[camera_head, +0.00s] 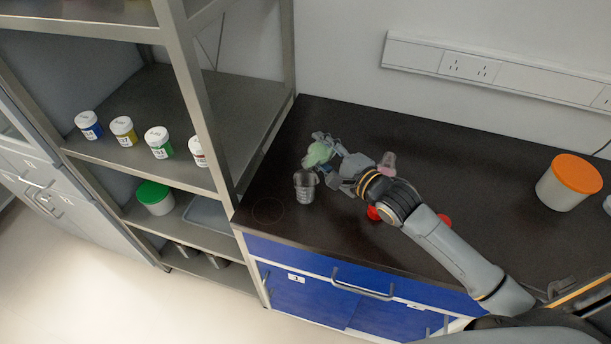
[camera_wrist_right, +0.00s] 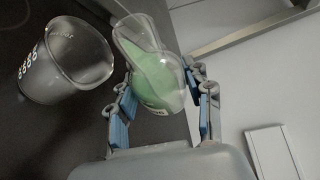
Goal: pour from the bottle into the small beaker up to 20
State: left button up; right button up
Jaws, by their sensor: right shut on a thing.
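My right gripper (camera_head: 328,148) is shut on a clear bottle (camera_head: 318,155) holding green liquid. In the right wrist view the bottle (camera_wrist_right: 155,75) sits between the blue-padded fingers (camera_wrist_right: 162,98), tilted, with green liquid in its body. The small beaker (camera_head: 304,188) stands upright on the dark counter, just in front of the bottle in the head view. In the right wrist view the beaker (camera_wrist_right: 68,62) is left of the bottle and apart from it, with marks on its wall. I see no liquid stream, and no green shows in the beaker. My left gripper is not in view.
A white tub with an orange lid (camera_head: 570,182) stands at the right on the counter. A pink object (camera_head: 388,162) and red objects (camera_head: 445,219) are near my right arm. A shelf with several jars (camera_head: 123,130) is at left. The counter's front left is clear.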

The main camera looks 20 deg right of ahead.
jog(key=shift+r+n+t+p, duration=0.45)
jog(key=shift+r+n, duration=0.4)
jog(key=shift+n, duration=0.25)
dwell(3.5)
